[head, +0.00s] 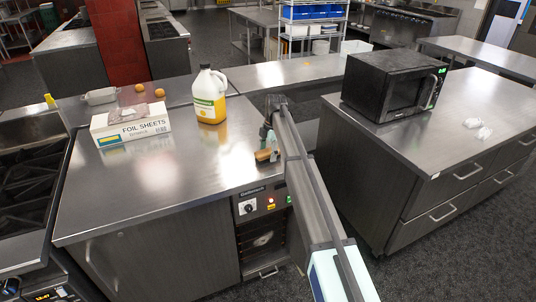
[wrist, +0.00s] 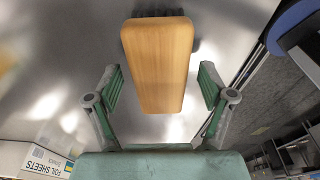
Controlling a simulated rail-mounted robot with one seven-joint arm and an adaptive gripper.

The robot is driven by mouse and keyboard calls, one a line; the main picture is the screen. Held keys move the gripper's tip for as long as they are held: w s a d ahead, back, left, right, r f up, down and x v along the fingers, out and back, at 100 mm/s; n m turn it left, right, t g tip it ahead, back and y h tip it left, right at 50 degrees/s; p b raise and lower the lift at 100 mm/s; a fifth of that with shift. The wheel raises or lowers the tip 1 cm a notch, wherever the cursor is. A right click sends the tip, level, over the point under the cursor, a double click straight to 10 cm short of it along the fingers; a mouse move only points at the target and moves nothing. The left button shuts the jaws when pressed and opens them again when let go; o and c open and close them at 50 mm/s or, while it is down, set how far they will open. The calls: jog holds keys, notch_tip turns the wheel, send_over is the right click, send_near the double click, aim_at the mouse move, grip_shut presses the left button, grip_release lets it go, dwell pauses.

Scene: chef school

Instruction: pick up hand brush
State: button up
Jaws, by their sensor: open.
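The hand brush shows in the wrist view as a light wooden block (wrist: 158,62) with dark bristles at its far end, over the steel counter. My gripper (wrist: 160,92) is open, with one green-padded finger on each side of the wooden block and a visible gap on both sides. In the head view my gripper (head: 268,140) is at the right edge of the counter, and a small tan part of the brush (head: 263,155) shows beside it. The arm and gripper hide most of the brush there.
On the steel counter (head: 215,165) stand a foil sheets box (head: 130,125) with a packet on top and a jug of yellow liquid (head: 209,97). Two brown round items and a small tray lie behind. A microwave (head: 393,85) stands on the right counter, across a gap.

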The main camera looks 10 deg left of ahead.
aim_at(268, 151)
jog(key=c, duration=1.3)
notch_tip(268, 151, up, 20)
jog(key=b, duration=0.5)
jog(key=shift+o, duration=1.2)
jog(key=shift+c, duration=0.2)
